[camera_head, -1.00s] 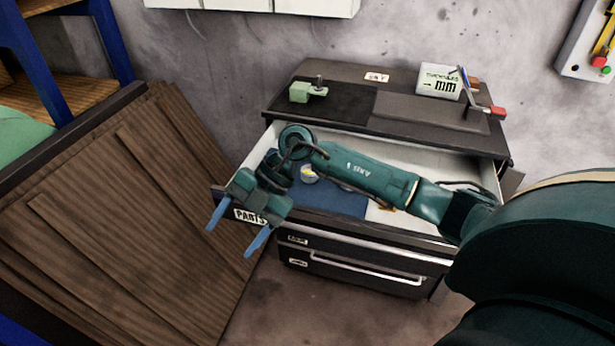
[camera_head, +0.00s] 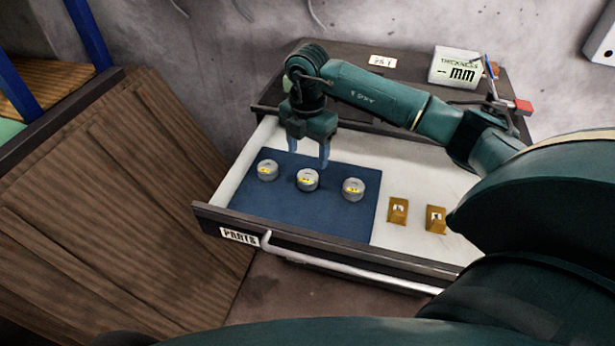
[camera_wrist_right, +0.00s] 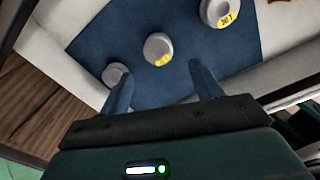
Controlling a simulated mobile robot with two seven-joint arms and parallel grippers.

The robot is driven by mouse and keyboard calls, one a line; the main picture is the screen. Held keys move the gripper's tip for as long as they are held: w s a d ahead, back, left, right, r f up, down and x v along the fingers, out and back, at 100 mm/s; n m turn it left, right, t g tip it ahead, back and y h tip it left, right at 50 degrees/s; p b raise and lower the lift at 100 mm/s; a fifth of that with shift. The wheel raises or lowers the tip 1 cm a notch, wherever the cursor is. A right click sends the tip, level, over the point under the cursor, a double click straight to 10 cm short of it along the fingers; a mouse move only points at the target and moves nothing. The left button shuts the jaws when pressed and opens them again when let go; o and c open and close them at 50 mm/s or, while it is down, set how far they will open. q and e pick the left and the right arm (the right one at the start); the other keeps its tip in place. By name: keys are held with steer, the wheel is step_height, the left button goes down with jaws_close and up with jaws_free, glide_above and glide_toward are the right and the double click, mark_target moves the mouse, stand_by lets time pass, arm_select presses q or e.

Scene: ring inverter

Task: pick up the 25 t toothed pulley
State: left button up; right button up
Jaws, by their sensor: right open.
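Three grey round pulleys with yellow labels stand on a blue mat (camera_head: 340,224) in the open drawer: a left one (camera_head: 267,170), a middle one (camera_head: 308,180) and a right one (camera_head: 353,189). In the right wrist view the right pulley's label (camera_wrist_right: 227,19) seems to read 30 T. The middle pulley (camera_wrist_right: 158,50) has a label too small to read, so I cannot tell for sure which is 25 T. My right gripper (camera_head: 310,158) is open and empty, pointing down above and just behind the middle pulley. My left gripper is out of view.
Two brass-coloured parts (camera_head: 398,211) lie on the white drawer floor (camera_head: 445,185) right of the mat. The drawer front (camera_head: 330,252) and cabinet top (camera_head: 400,72) bound the space. A thickness display (camera_head: 457,68) stands on top. Brown panels (camera_head: 120,190) lean at left.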

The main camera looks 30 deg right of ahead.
mark_target(307, 172)
step_height(307, 172, down, 8)
steer(key=shift+w+d+r+p, duration=0.1)
steer(key=shift+w+p, duration=0.05)
steer(key=shift+p, duration=0.35)
steer(key=c, duration=1.1)
steer(key=shift+r, duration=0.1)
